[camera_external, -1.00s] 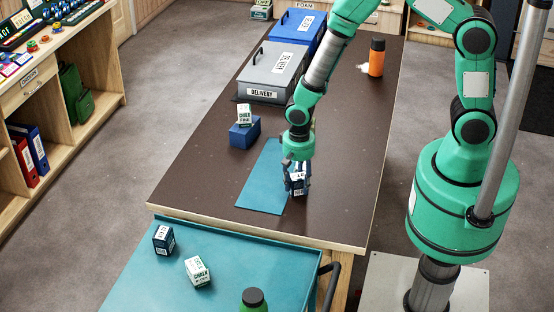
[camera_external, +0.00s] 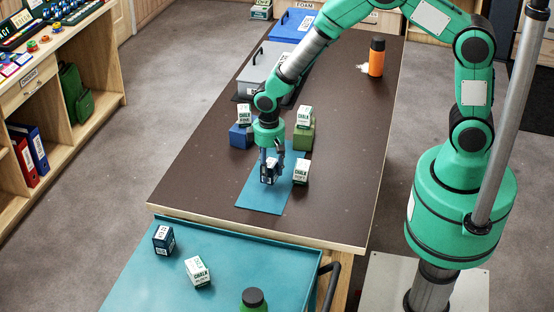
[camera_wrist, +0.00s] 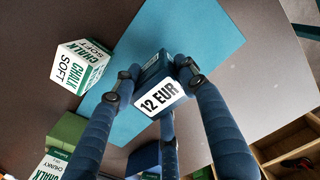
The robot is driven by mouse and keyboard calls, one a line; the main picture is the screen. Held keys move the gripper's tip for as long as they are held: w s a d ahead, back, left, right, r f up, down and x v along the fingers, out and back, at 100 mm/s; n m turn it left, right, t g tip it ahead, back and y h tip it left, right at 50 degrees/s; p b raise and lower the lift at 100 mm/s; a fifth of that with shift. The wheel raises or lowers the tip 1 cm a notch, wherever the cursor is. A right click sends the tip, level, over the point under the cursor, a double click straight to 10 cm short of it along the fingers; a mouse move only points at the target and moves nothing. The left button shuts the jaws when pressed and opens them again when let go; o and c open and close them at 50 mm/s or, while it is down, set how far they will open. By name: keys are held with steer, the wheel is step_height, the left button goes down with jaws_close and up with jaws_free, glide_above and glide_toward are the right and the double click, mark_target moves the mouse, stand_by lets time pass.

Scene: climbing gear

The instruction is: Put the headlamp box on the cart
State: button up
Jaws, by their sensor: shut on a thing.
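My gripper (camera_external: 270,180) is shut on a dark blue box (camera_external: 268,172), which I take as the headlamp box. In the wrist view the box (camera_wrist: 154,72) sits between the fingers with its white "12 EUR" label towards the camera; its name does not show. It is over the teal mat (camera_external: 252,200) on the brown table; any gap beneath it is hard to judge. The cart (camera_external: 250,260) is teal with a raised rim and stands at the table's near end. A similar dark blue box (camera_external: 163,240) stands on the cart's left.
A chalk box (camera_external: 301,172) stands right of my gripper. Behind, chalk boxes rest on blue (camera_external: 241,137) and green (camera_external: 303,138) blocks.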

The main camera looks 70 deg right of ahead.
steer(key=shift+w+d+r+n, duration=0.15)
steer(key=shift+w+n, duration=0.2)
steer(key=shift+w, duration=0.1)
steer(key=shift+w+d+r+n, duration=0.1)
steer(key=shift+w+n, duration=0.25)
steer(key=shift+w, duration=0.05)
steer(key=shift+w+a+r+m, duration=0.2)
steer(key=shift+w+a, duration=0.2)
steer(key=shift+a, duration=0.05)
steer(key=shift+w+a+r+m, duration=0.2)
steer(key=shift+w+a, duration=0.2)
steer(key=w+a+r+m+p, duration=0.2)
steer(key=w+a+r+m, duration=0.15)
steer(key=w+a, duration=0.6)
steer(key=w+a+r+m+p, duration=0.3)
steer(key=w+a+m, duration=0.15)
steer(key=a, duration=0.95)
steer(key=a+r+m+p, duration=0.1)
steer(key=a+m, duration=0.3)
steer(key=a, duration=0.9)
steer(key=a+r+m+p, duration=0.2)
steer(key=a+m, duration=0.3)
steer(key=a, duration=0.9)
steer(key=shift+s+a+p, duration=0.15)
steer(key=shift+s+p, duration=0.15)
steer(key=shift+f, duration=3.15)
